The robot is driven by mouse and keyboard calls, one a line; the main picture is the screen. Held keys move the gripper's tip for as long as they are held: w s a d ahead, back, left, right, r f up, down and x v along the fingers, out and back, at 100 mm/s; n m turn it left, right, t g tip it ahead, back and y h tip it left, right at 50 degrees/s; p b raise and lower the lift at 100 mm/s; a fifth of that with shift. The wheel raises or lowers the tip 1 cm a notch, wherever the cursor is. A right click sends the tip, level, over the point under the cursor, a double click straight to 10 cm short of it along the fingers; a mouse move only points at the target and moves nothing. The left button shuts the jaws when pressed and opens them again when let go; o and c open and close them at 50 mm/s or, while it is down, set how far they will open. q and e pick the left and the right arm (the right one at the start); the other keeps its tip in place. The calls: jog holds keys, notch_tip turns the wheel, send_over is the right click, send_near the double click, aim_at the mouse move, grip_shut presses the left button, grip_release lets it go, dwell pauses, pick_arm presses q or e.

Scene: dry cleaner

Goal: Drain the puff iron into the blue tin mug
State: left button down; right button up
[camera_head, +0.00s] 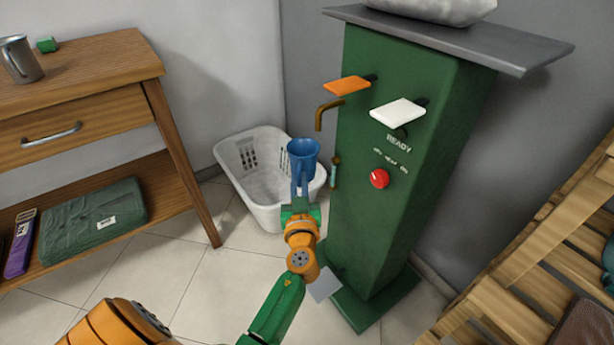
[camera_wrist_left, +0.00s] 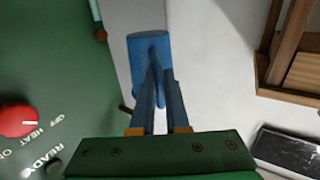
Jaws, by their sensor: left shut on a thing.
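The puff iron is a tall green cabinet (camera_head: 375,230) with a grey top (camera_head: 440,38). On it are an orange lever (camera_head: 347,86), a white lever (camera_head: 398,112), a bent brass spout (camera_head: 324,113) and a red knob (camera_head: 379,179), which also shows in the left wrist view (camera_wrist_left: 17,121). My left gripper (camera_head: 300,190) is shut on the blue tin mug (camera_head: 303,149), seen in the wrist view (camera_wrist_left: 149,45) beyond the fingers. The mug looks upright, just below and left of the spout in the head view; its exact depth under it I cannot tell. My right gripper is out of view.
A white laundry basket (camera_head: 245,160) stands on the floor behind the mug. Wooden slatted furniture (camera_head: 545,270) is at right.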

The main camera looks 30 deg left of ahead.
pick_arm(q)
jog(key=shift+s+a+f, duration=0.1)
jog(key=shift+s+a, duration=0.25)
jog(key=shift+s, duration=0.55)
jog(key=shift+s+a+f, duration=0.1)
jog(key=shift+s+a, duration=0.3)
jog(key=shift+s, duration=0.5)
jog(key=shift+s+a+f, duration=0.1)
jog(key=shift+s+a, duration=0.25)
jog(key=shift+s, duration=0.55)
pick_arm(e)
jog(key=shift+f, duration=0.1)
